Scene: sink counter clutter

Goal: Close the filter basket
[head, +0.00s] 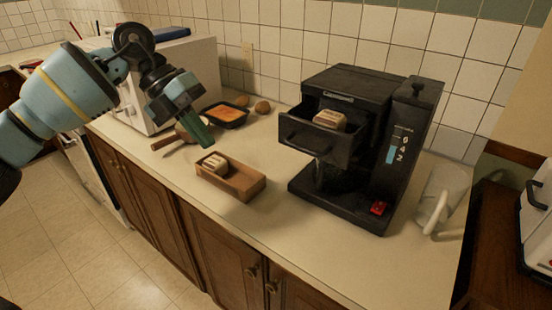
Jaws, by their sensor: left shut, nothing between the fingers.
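The black coffee maker (368,140) stands on the counter right of centre. Its filter basket (318,139) is pulled out toward the front like a drawer, with a handle on its face. A tan block-like item (330,121) sits in the open basket. My left gripper (200,135) is shut and empty, pointing down above the counter to the left of the coffee maker, apart from the basket. My right gripper is not in view.
A white appliance (205,65) is behind my left arm.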

